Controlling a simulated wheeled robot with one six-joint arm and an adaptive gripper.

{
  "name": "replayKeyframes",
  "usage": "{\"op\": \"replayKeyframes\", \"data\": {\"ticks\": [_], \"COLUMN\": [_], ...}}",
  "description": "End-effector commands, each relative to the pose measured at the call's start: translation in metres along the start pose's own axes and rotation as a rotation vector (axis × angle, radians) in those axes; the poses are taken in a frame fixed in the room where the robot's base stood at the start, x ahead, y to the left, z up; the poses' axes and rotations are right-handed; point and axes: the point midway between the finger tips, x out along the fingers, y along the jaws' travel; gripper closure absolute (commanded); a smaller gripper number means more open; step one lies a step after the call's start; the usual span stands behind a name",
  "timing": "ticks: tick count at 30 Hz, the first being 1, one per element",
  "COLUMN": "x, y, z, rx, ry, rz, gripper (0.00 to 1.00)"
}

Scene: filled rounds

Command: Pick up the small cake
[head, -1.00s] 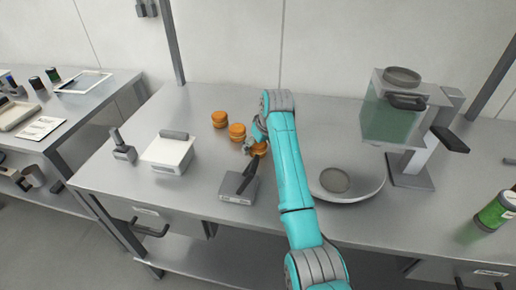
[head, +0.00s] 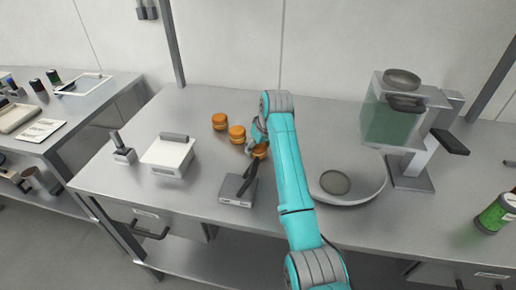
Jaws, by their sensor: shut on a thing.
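Three small round orange-brown cakes stand in a slanting row on the metal table. The far left cake (head: 220,121) and the middle cake (head: 237,134) stand free. The third cake (head: 260,151) is nearest to me and partly hidden by my gripper and arm. My gripper (head: 254,147) is shut on this third cake, with a finger showing at its left side. I cannot tell whether the cake is clear of the table.
A grey device with a black lever (head: 238,190) stands close in front of the held cake. A white lidded box (head: 168,155) is to the left. A round dish (head: 350,190) and a dispenser with a clear tank (head: 392,118) stand to the right. The back of the table is clear.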

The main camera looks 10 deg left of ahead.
Motion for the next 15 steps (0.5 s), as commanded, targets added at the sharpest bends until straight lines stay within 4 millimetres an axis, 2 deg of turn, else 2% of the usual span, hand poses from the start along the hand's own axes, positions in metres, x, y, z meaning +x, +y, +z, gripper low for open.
{"op": "replayKeyframes", "data": {"ticks": [8,15], "x": [-0.037,-0.094], "y": [0.000,0.000], "z": [-0.017,-0.040], "rx": [-0.001,0.000], "ry": [0.005,0.006], "rz": [0.002,0.002], "gripper": [0.52,0.52]}}
